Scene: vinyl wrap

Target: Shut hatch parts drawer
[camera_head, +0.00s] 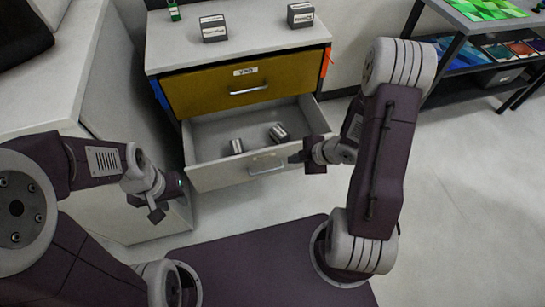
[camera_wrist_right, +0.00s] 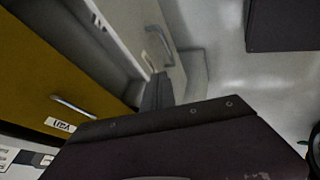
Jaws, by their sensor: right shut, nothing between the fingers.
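The ochre drawer (camera_head: 215,89) above is closed, with a label and handle. Small boxes (camera_head: 213,28) and a green item stand on the cabinet top (camera_head: 247,40). A white counter (camera_head: 40,85) stands left, a dark shelf table (camera_head: 455,45) back right. Floor at right is clear.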

